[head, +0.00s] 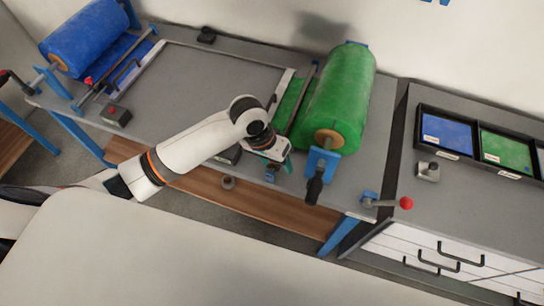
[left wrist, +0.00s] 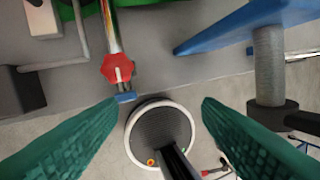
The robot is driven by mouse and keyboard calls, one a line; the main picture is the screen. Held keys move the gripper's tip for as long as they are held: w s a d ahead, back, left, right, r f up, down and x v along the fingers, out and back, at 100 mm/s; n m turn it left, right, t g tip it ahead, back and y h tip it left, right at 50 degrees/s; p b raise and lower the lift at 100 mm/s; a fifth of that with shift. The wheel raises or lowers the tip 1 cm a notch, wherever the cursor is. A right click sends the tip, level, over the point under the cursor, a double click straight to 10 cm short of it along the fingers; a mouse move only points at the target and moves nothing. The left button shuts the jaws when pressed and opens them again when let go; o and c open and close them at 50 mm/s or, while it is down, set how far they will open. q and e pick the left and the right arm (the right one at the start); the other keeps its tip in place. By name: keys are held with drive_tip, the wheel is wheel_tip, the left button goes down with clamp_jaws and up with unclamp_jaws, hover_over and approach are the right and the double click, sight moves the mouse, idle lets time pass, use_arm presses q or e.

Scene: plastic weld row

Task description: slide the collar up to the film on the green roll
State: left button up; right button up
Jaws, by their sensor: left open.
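The green roll (head: 340,95) lies on its shaft at the right end of the bench, with a tan core (head: 328,138) at its near end. A blue stand (head: 322,162) holds the shaft there, and a black end piece (head: 315,188) sticks out in front. I cannot make out a distinct collar. My left gripper (head: 284,168) is left of the stand, apart from the roll. In the left wrist view its green fingers (left wrist: 160,118) are open with nothing gripped. The blue stand (left wrist: 235,25) and a grey ribbed cylinder (left wrist: 268,65) show at upper right. My right gripper is not in view.
A red knob (left wrist: 117,68) sits on a rail end close to my left fingers. A blue roll (head: 85,40) is at the far left. A red-ball lever (head: 405,203) and trays (head: 445,153) are to the right.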

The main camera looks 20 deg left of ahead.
sight(274, 165)
use_arm(q)
drive_tip(key=w+a+r+n+g+y, duration=0.1)
drive_tip(key=w+a+r+n, duration=0.1)
drive_tip(key=w+a+r, duration=0.15)
drive_tip(key=f, duration=0.4)
drive_tip(key=d+f+p, duration=0.1)
drive_tip(key=f, duration=0.3)
drive_tip(key=f+p, duration=0.1)
drive_tip(key=f, duration=0.3)
drive_tip(key=shift+w+d+f, duration=0.1)
drive_tip(key=shift+w+d, duration=0.15)
drive_tip(key=shift+w, duration=0.1)
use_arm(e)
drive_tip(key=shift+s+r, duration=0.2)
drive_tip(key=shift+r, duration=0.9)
